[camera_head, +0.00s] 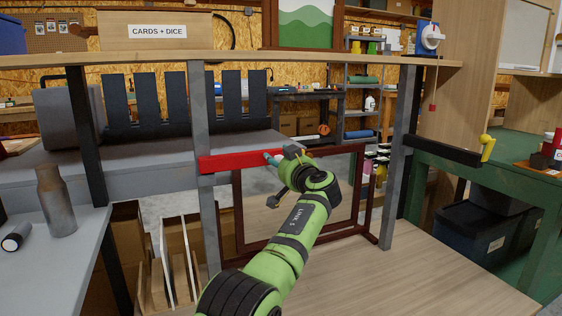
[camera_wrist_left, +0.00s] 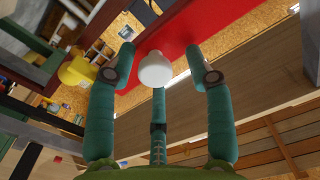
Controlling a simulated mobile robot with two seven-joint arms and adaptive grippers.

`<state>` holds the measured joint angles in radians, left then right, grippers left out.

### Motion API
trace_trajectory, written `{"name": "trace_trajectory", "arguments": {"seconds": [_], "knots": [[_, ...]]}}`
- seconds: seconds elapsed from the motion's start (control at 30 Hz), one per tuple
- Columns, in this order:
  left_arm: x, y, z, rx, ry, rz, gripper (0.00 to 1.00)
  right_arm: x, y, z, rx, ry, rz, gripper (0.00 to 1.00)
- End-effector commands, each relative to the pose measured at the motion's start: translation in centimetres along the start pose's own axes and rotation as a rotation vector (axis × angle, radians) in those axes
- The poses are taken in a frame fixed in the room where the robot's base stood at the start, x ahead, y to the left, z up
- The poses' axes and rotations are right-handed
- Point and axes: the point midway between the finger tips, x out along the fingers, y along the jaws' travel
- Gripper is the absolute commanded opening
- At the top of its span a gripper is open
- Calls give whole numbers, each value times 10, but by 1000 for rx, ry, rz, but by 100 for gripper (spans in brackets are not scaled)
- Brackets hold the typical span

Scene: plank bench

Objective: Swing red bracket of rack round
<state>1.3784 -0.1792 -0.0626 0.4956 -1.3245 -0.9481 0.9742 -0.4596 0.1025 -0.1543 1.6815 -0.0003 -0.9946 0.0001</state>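The red bracket (camera_head: 238,162) is a flat bar that sticks out to the right from a grey post of the rack (camera_head: 203,110). In the left wrist view the red bracket (camera_wrist_left: 205,28) runs behind a white knob (camera_wrist_left: 154,70). My left gripper (camera_head: 270,158) is at the bracket's right end. In the left wrist view its teal fingers (camera_wrist_left: 160,75) stand spread around the white knob, with visible gaps at the sides. The gripper hides the knob in the head view. My right gripper is not in view.
A black bracket (camera_head: 445,152) with a yellow knob (camera_head: 487,148) juts from the right post. A dark red frame (camera_head: 240,215) stands behind my left arm. A grey bottle (camera_head: 55,200) stands on the left table. The wooden surface (camera_head: 450,275) at front right is clear.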

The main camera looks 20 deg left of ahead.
Motion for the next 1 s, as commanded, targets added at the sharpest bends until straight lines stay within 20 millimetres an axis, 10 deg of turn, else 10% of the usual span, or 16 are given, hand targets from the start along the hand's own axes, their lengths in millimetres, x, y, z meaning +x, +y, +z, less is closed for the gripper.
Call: {"name": "trace_trajectory", "arguments": {"seconds": [0.57, 1.0], "knots": [[-29, 2, 4, -2, -6, 2, 52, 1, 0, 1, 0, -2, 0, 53], [-100, 2, 2, -1, -3, 3, 52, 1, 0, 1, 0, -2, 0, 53]]}}
